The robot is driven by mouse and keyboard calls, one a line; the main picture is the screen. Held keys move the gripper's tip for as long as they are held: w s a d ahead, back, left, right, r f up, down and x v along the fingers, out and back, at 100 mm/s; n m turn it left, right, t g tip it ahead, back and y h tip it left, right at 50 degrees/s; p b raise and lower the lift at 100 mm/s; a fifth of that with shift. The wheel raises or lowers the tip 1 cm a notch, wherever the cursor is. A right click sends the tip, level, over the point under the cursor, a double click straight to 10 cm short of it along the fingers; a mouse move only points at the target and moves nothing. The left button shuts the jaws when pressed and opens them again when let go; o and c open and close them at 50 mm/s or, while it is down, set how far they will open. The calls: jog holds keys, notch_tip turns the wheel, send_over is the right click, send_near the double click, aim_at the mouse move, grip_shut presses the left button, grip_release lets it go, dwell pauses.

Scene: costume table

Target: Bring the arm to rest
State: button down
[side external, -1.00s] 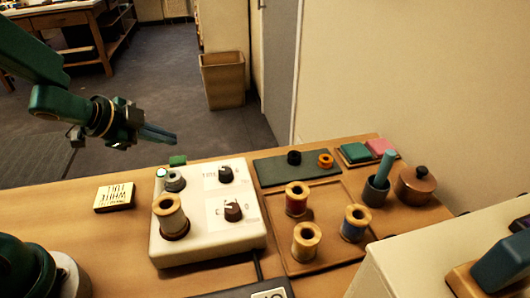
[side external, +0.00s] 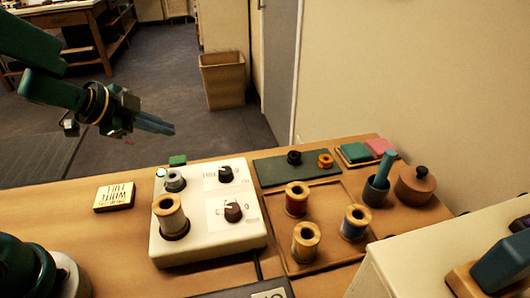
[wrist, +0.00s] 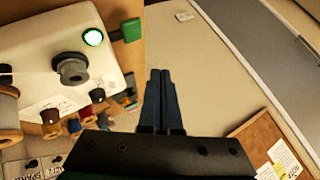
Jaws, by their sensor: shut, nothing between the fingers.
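My gripper (side external: 172,129) is in the air above the table's back edge, at the upper left in the side view. Its fingers are together and hold nothing, pointing right and slightly down. In the wrist view my gripper (wrist: 160,74) also shows its two fingers closed side by side. It is apart from the white winder box (side external: 207,238) below it. That box carries a spool of pale thread (side external: 170,214), a small grey knob and two dark dials.
On the wooden table (side external: 62,218) are a "WHITE FULL" block (side external: 114,197), several thread spools on a wooden tray (side external: 337,192), a green mat (side external: 271,174), a mortar-like cup (side external: 375,193) and a brown lidded pot (side external: 416,187). A bin (side external: 223,82) stands on the floor behind.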

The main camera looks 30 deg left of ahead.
notch_tip(320, 180, up, 12)
jog(key=s+r+n+t+y, duration=0.1)
jog(key=s+n+t+y, duration=0.1)
jog(key=n+t+y, duration=0.3)
jog(key=s+d+f+n+g+h, duration=0.1)
jog(key=s+d+f+n+g, duration=0.2)
jog(key=s, duration=0.4)
jog(key=s+d+f+n+g+h, duration=0.2)
jog(key=s+d+f+n+g, duration=0.1)
jog(key=s, duration=0.5)
jog(key=shift+d+f+g+h, duration=0.3)
jog(key=shift+d+f+g, duration=0.55)
jog(key=shift+g, duration=0.35)
